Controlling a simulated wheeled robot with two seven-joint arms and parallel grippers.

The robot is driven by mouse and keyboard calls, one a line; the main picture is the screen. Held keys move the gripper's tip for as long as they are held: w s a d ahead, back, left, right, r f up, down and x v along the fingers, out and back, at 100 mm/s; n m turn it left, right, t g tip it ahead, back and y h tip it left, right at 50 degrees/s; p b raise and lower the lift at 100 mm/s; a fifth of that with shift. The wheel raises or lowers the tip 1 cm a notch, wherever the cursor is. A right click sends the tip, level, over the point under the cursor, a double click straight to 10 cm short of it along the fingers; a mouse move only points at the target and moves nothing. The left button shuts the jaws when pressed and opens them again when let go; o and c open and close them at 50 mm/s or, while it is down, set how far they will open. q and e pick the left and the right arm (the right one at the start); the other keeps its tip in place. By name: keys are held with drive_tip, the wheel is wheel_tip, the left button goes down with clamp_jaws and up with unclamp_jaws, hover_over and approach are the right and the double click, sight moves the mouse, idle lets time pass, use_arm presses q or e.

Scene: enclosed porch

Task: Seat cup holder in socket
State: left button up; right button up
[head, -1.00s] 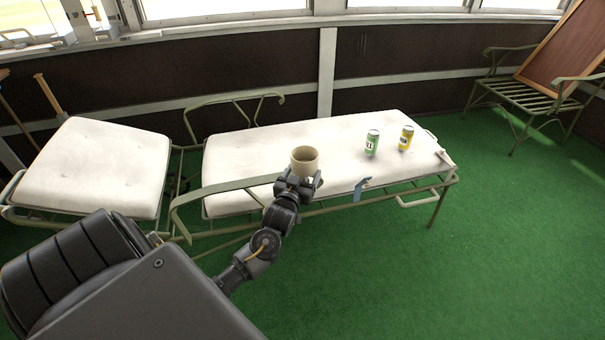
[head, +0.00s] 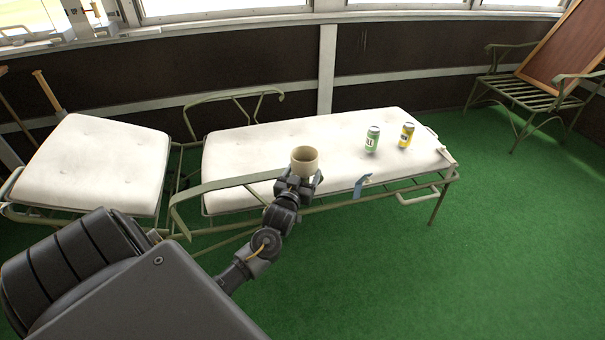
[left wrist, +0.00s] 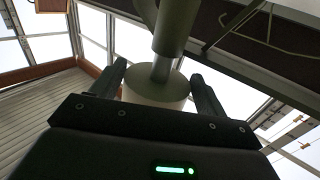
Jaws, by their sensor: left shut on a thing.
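The cup holder (head: 305,162) is a beige, open-topped cup at the near long edge of the white lounger cushion. My left gripper (head: 298,184) is shut on its lower part, and the cup looks upright. In the left wrist view, the two fingers of my left gripper (left wrist: 158,88) sit on either side of the pale round underside of the cup holder (left wrist: 150,96). A grey-green tube (left wrist: 176,28) crosses in front of that underside. I cannot make out the socket. My right gripper is not in view.
The lounger cushion (head: 250,145) lies on a green metal frame with a curved armrest (head: 225,184) left of my gripper. A green can (head: 372,140) and a yellow can (head: 406,136) stand on it. A blue piece (head: 361,186) hangs at the near rail. Green floor is clear in front.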

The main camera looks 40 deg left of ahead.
use_arm(q)
drive_tip(key=shift+f, duration=0.5)
drive_tip(key=o, duration=1.1)
drive_tip(key=shift+s+d+r+p, duration=0.2)
drive_tip(key=shift+s+r+p, duration=0.1)
drive_tip(key=shift+s+p, duration=0.1)
drive_tip(key=shift+s+d+r+p, duration=0.25)
drive_tip(key=shift+s+p, duration=0.35)
drive_tip(key=shift+s+d+r+p, duration=0.2)
drive_tip(key=shift+s+r+p, duration=0.05)
drive_tip(key=shift+s+p, duration=0.35)
drive_tip(key=shift+s+d+r+p, duration=0.25)
drive_tip(key=shift+s+p, duration=0.3)
drive_tip(key=shift+s, duration=0.2)
drive_tip(key=v, duration=1.1)
drive_tip(key=shift+p, duration=0.35)
